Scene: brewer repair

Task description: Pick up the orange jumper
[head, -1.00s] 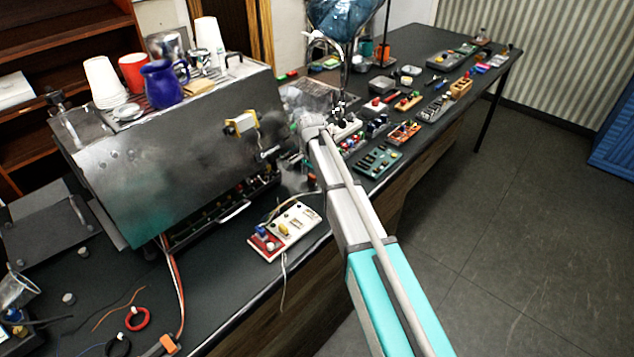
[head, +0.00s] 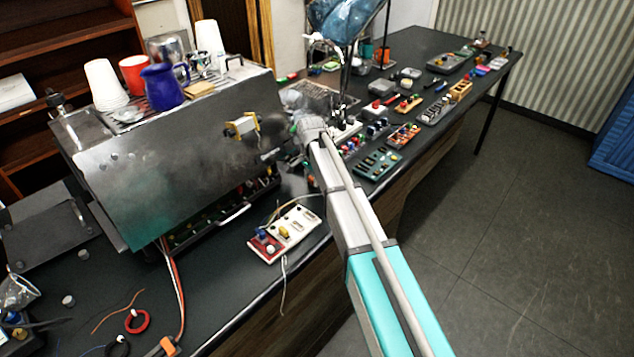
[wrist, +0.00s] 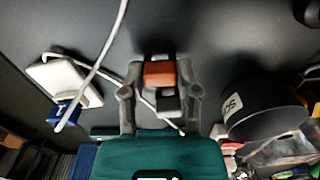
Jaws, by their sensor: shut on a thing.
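The orange jumper (wrist: 159,73) is a small orange block with dark parts above and below it, in the middle of the wrist view. My gripper (wrist: 160,70) has its two grey fingers on either side of the jumper and is shut on it. In the head view the far end of my arm is over the bench beside the metal brewer (head: 180,150). The fingers and the jumper cannot be made out there.
A white switch panel (head: 284,234) with a trailing cable lies on the bench in front of the brewer. Several small boards and parts cover the far bench. In the wrist view a dark labelled cylinder (wrist: 262,108) is at right and a white-and-blue box (wrist: 64,84) at left.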

